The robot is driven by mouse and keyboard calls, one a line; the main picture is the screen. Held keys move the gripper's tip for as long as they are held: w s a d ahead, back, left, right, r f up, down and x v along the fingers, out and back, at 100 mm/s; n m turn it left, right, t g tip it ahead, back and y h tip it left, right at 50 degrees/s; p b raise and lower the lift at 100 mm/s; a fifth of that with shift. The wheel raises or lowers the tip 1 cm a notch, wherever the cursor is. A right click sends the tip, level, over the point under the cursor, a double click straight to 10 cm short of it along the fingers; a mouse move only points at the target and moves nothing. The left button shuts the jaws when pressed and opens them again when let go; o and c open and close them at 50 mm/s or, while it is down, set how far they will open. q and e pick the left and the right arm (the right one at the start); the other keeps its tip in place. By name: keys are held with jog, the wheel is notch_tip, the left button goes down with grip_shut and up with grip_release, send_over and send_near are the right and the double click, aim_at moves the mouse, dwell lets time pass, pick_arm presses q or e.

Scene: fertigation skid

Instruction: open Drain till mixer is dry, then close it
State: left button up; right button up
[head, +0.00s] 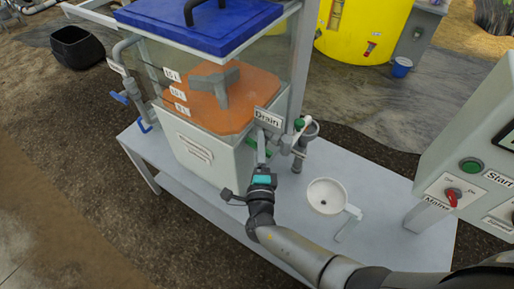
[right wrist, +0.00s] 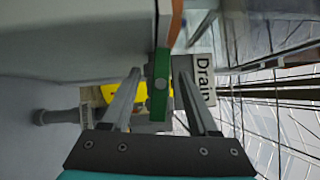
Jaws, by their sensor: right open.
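The mixer is a clear-walled tank (head: 165,62) with a blue lid (head: 205,22), holding orange liquid (head: 245,95) up to around the upper level marks. The Drain label (head: 267,118) is on its front right side; it also shows in the right wrist view (right wrist: 203,80). A green handle (right wrist: 161,84) by that label lies between my right gripper's fingers (right wrist: 162,72), with gaps on both sides. In the head view my right gripper (head: 262,158) is at the tank's lower front, below the label, partly covering the handle. My left gripper is not in view.
A white round funnel or cup (head: 327,196) stands on the grey bench (head: 285,225) right of my gripper. Grey pipe fittings (head: 306,135) are close by on the right. A control box (head: 475,150) with a green Start button and red knob stands at the right edge.

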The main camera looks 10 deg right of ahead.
jog(key=s+a+p, duration=0.1)
jog(key=s+a, duration=0.4)
dwell(0.7)
jog(key=shift+w, duration=0.1)
